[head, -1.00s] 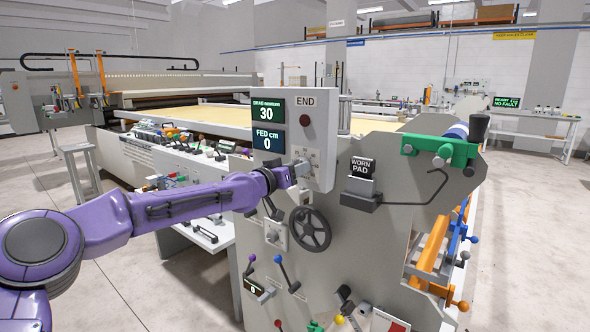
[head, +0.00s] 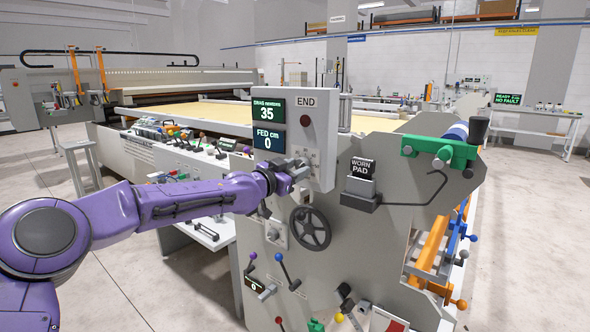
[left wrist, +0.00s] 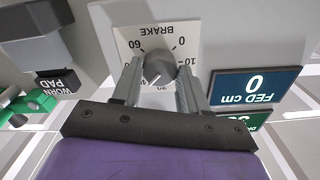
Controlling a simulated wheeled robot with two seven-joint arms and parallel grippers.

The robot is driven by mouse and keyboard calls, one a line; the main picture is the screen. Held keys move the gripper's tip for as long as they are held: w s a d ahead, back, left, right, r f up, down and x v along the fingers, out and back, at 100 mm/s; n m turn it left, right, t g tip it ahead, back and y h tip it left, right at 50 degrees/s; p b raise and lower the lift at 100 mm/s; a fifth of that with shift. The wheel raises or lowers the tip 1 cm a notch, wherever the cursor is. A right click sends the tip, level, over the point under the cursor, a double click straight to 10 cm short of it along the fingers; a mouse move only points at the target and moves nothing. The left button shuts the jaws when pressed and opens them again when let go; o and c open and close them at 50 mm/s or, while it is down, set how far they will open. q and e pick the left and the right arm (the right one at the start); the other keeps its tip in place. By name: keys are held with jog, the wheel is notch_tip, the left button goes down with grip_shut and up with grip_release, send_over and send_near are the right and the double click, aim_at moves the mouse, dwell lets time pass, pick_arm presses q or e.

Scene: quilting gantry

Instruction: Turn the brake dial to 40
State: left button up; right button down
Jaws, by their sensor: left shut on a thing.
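The brake dial (left wrist: 157,68) is a grey round knob on a white scale plate (left wrist: 130,38) marked BRAKE, seen upside down in the left wrist view. The numbers 60, 0 and 10 show; the lower part of the scale is partly covered. My left gripper (left wrist: 157,75) has its two fingers on either side of the knob and is shut on it. In the head view my left gripper (head: 291,172) reaches the panel's lower part and hides the dial. The drag display (head: 268,109) reads 35. The fed display (head: 269,138) reads 0. My right gripper is not in view.
A black handwheel (head: 310,228) sits just below the dial. A worn pad block (head: 361,182) juts out to the right. A dark red button (head: 305,121) is above. Several levers (head: 283,270) stand lower on the panel.

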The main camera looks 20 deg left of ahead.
pick_arm(q)
jog(key=shift+f, duration=0.25)
jog(key=o, duration=1.1)
jog(key=shift+r, duration=0.1)
jog(key=shift+c, duration=0.2)
jog(key=b+v, duration=0.3)
jog(key=v, duration=0.7)
jog(key=shift+s, duration=0.25)
jog(key=shift+a, duration=0.15)
